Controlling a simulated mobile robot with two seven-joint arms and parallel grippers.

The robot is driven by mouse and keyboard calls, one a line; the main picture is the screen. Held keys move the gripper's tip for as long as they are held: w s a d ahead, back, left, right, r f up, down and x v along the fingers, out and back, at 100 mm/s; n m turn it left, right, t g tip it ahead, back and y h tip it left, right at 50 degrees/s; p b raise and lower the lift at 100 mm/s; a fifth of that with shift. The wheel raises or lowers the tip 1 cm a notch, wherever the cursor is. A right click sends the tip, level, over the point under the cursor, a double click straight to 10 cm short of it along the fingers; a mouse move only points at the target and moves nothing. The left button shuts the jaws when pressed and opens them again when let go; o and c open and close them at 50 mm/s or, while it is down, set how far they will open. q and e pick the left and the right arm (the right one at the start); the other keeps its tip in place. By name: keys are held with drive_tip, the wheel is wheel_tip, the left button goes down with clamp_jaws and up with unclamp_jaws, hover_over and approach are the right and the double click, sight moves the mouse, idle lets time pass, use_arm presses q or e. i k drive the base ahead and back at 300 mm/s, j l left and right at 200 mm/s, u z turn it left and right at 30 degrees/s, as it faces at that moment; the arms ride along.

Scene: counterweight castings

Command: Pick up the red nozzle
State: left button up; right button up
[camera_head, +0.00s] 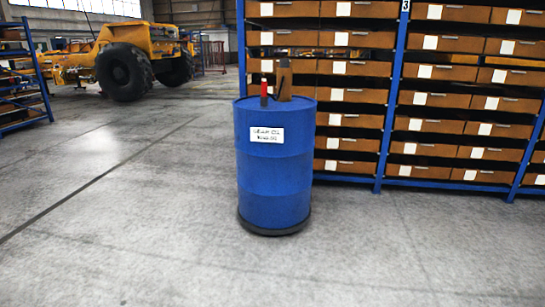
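A small red nozzle (264,87) stands upright on top of a blue drum (273,170), near the left part of its lid. The lower part of the nozzle looks dark. A brown object (284,80) stands just to its right on the same lid; what it is I cannot tell. The drum carries a white label and stands on a dark round base on the floor. Neither of my grippers shows in the head view.
Blue shelving (391,100) with several brown boxes stands close behind the drum and to the right. A yellow vehicle (130,55) is at the back left, with another blue rack (25,75) at the left edge. The grey floor (150,220) in front and to the left is clear.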

sight(264, 84)
drive_tip(key=i+j, duration=0.1)
drive_tip(key=i, duration=2.8)
drive_tip(key=i+l+z, duration=0.05)
drive_tip(key=l, duration=0.1)
